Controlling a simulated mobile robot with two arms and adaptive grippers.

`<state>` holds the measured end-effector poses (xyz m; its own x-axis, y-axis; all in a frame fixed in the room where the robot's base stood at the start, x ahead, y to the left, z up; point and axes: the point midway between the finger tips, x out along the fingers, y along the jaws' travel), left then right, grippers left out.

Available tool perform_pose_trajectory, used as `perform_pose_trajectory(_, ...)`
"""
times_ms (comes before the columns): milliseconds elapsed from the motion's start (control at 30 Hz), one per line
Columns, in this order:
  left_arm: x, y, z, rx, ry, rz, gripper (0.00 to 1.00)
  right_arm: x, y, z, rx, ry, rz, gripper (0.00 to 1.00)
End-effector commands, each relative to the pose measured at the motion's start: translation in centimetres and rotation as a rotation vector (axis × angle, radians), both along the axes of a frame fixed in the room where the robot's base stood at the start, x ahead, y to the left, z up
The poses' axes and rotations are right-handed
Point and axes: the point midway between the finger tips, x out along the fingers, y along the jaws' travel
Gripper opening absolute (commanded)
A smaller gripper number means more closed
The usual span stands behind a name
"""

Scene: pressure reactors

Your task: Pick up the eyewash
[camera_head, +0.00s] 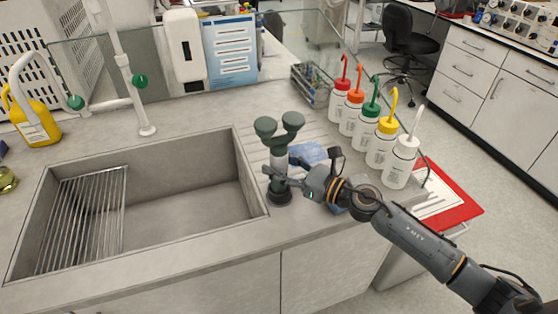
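The eyewash (279,159) stands upright on the counter just right of the sink. My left gripper is not in view.
The sink (190,198) with a wire rack (85,220) lies to the left. Several wash bottles with coloured caps, such as the white-capped one (401,163), stand in a row at right. A blue cloth (309,153) lies behind my gripper. The tap (145,115) stands behind the sink.

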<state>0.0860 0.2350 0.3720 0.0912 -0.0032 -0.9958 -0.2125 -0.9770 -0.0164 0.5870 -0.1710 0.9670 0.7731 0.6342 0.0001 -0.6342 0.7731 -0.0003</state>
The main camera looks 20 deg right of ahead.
Motion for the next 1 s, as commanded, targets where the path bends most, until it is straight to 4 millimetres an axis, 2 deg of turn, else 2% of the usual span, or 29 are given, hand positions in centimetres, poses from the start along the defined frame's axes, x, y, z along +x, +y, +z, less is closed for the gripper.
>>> perform_pose_trajectory(33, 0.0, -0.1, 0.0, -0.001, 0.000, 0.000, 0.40, 0.0, 0.0, 0.0, 0.000, 0.000, 0.000, 0.30)
perform_pose_trajectory(100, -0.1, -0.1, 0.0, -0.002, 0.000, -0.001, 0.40, 0.0, 0.0, 0.0, 0.000, 0.000, 0.000, 0.16)
perform_pose_trajectory(567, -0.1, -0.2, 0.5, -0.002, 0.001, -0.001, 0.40, 0.0, 0.0, 0.7, 0.001, -0.003, -0.001, 0.15)
perform_pose_trajectory(867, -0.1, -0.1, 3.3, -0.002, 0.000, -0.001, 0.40, 0.0, 0.0, 3.8, 0.000, -0.003, 0.000, 0.15)
perform_pose_trajectory(1000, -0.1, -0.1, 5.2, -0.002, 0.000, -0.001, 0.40, -1.3, 0.3, 5.4, 0.000, -0.001, 0.000, 0.15)
